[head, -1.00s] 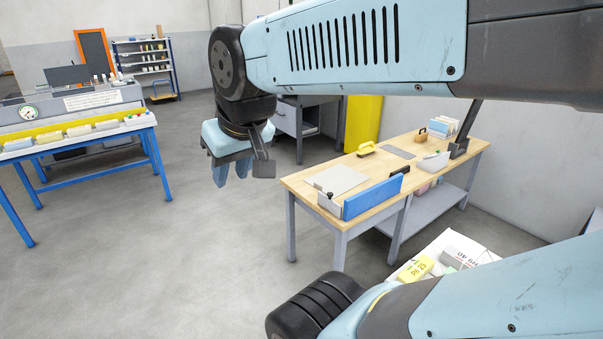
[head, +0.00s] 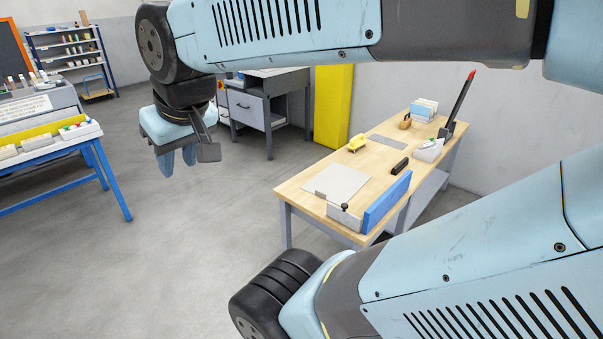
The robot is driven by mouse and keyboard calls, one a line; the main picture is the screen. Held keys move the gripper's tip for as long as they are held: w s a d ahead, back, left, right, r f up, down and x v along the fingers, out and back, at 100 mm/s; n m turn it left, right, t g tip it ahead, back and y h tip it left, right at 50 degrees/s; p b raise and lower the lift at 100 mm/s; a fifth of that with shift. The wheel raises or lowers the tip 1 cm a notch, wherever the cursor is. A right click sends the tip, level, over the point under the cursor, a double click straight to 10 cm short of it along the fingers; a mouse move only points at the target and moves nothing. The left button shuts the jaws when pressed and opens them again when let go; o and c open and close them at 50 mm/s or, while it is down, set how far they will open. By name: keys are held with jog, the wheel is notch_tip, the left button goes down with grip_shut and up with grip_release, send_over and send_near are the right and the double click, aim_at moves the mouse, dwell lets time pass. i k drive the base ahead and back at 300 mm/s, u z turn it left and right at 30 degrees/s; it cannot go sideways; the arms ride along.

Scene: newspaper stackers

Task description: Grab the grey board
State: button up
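A light grey board (head: 338,182) lies flat on the near left part of the wooden-topped workbench (head: 308,209). A smaller, darker grey flat piece (head: 387,142) lies farther back on the same top. I cannot tell for certain which one the task names. My gripper (head: 178,164) hangs in the air over the floor, left of the workbench and clear of it. Its two blue fingers point down with a gap between them, and nothing shows in it.
A blue upright panel (head: 387,202) and a grey box (head: 344,217) stand at the workbench's near edge. A yellow-handled tool (head: 357,144), a black item (head: 400,166) and a white bin (head: 428,150) are on top. A blue-legged table (head: 112,180) stands left. Floor between is open.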

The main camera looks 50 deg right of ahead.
aim_at(337, 183)
jog(key=u, duration=0.05)
jog(key=i, duration=1.35)
jog(key=z, duration=2.45)
jog(key=k, duration=0.8)
jog(key=z, duration=0.15)
jog(key=i, duration=0.45)
